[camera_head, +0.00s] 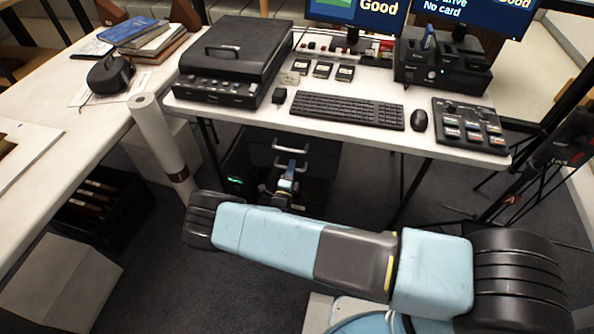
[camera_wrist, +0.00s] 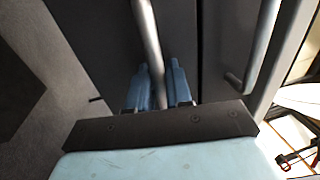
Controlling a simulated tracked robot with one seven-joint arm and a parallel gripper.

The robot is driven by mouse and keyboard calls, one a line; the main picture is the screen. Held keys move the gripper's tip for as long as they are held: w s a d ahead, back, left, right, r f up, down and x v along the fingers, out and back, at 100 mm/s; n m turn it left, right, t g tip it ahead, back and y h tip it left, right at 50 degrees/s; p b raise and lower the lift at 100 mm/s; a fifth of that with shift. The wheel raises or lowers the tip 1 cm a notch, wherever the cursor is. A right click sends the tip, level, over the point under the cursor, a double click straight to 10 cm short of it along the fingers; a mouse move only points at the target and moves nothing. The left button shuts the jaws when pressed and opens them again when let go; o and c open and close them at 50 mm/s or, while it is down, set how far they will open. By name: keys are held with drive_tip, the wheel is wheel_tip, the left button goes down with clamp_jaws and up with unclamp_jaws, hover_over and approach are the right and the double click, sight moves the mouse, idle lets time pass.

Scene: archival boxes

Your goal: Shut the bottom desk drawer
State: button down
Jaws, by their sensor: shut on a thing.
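A dark drawer unit (camera_head: 318,152) with pale bar handles stands under the white desk. My gripper (camera_head: 289,182) is low in front of it, and my arm hides part of the unit's lower front. In the wrist view my gripper (camera_wrist: 157,75) has its two blue fingers closed on either side of a grey bar handle (camera_wrist: 147,28). That handle is on the dark drawer front nearest the carpet, the bottom drawer (camera_wrist: 98,40). A second handle (camera_wrist: 264,42) shows on the neighbouring front. I cannot tell how far the bottom drawer stands out.
The white desk (camera_head: 240,115) carries a black scanner, a keyboard and monitors. A white paper roll (camera_head: 157,140) leans left of the unit. A dark crate (camera_head: 104,212) and a grey box (camera_head: 62,283) sit at the left.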

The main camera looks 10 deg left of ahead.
drive_tip(key=shift+w+f, duration=0.1)
drive_tip(key=shift+w, duration=0.1)
drive_tip(key=c, duration=1.2)
unclamp_jaws()
drive_tip(key=shift+w, duration=0.1)
drive_tip(key=s+f, duration=0.1)
drive_tip(key=s, duration=0.8)
drive_tip(key=s+f, duration=0.1)
drive_tip(key=s, duration=0.3)
drive_tip(key=shift+s+f, duration=0.3)
drive_tip(key=shift+s, duration=0.05)
